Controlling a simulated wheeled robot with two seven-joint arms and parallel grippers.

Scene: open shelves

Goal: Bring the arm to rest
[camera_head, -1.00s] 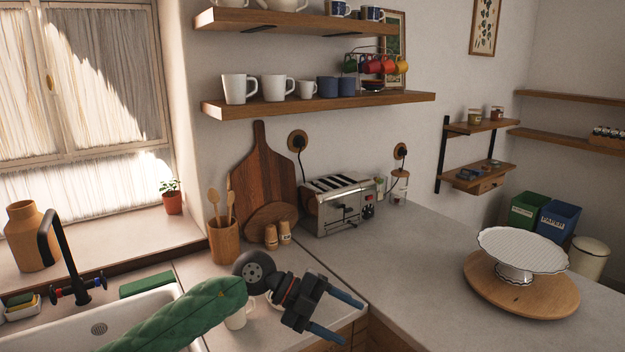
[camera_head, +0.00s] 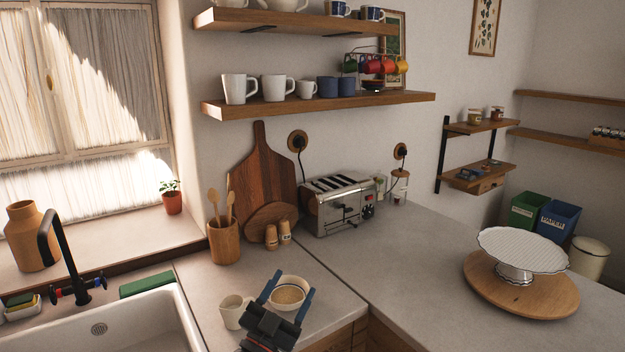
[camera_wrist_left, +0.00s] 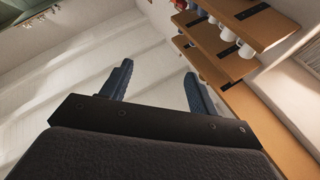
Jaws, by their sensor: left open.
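My left gripper (camera_head: 289,291) is at the bottom middle of the head view, its two blue fingers spread apart and pointing away from me. In the left wrist view the fingers (camera_wrist_left: 158,82) are wide apart with nothing between them. In the head view the gripper overlaps a round bowl (camera_head: 292,283) with light brown contents on the counter. I cannot tell the height between them. A white mug (camera_head: 232,312) stands just left of the gripper. My right gripper is not in view.
The sink (camera_head: 150,328) and black faucet (camera_head: 62,262) are at lower left. A utensil holder (camera_head: 223,243), toaster (camera_head: 338,207) and cutting board (camera_head: 262,165) stand at the back. A cake stand (camera_head: 522,250) is at right. The counter between is clear (camera_head: 400,270).

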